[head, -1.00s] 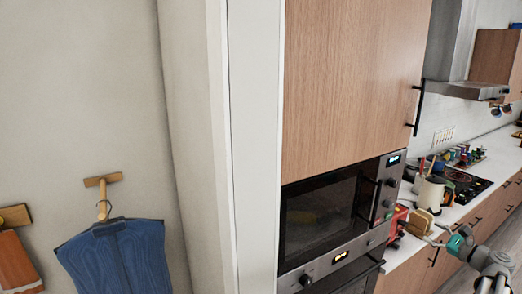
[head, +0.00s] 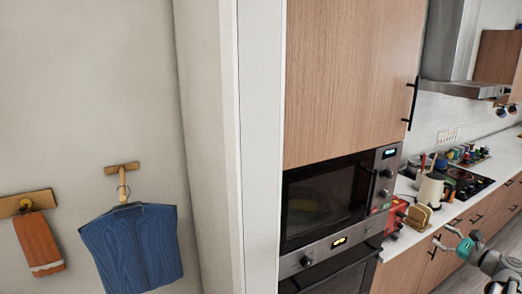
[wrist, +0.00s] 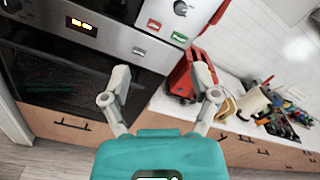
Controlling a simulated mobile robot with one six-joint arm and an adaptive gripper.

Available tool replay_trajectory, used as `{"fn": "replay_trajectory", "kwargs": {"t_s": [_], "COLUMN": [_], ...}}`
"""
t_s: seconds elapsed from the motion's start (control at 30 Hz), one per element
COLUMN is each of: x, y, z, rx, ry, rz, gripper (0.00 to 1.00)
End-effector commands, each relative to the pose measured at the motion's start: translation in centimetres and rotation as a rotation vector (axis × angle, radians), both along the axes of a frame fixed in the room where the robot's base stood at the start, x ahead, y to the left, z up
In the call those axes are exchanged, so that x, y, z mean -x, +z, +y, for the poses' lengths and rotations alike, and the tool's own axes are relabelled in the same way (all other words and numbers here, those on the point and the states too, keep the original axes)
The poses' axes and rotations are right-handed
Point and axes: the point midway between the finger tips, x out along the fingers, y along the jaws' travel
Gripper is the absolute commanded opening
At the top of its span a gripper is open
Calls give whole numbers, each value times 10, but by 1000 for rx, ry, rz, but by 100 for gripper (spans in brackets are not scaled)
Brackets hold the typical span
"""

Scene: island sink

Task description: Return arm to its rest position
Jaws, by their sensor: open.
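My gripper (head: 441,234) is at the lower right of the head view, in front of the counter. In the wrist view, its two grey fingers (wrist: 161,74) are spread apart with nothing between them. The teal gripper body fills the bottom middle of the wrist view. The fingers point toward the built-in ovens and the counter end. Part of my arm runs out of the head view at the lower right.
A microwave (head: 325,200) sits in a tall wooden cabinet (head: 345,80). A red toaster (wrist: 184,78), a cream jug (head: 430,190) and a hob (head: 466,183) are on the white counter (head: 405,240). A blue garment (head: 133,245) and an orange towel (head: 38,243) hang on the left wall.

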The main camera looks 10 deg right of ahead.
Motion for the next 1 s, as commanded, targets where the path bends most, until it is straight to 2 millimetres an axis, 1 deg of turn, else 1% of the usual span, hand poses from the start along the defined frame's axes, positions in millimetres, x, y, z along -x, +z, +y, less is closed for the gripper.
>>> {"fn": "replay_trajectory", "kwargs": {"t_s": [0.07, 0.27, 0.43, 0.57, 0.67, 0.77, 0.87, 1.0], "x": [0, -7, -14, -21, -27, -33, -40, -48], "y": [0, -8, -16, -25, -34, -45, -59, -83], "z": [0, 15, 32, 51, 68, 89, 117, 165], "rx": [0, 40, 84, 132, 177, 236, 311, 448], "ry": [0, 25, 54, 87, 120, 161, 216, 322], "rz": [0, 19, 39, 58, 76, 97, 123, 160], "gripper": [78, 78, 78, 78, 78, 78, 78, 78]}}
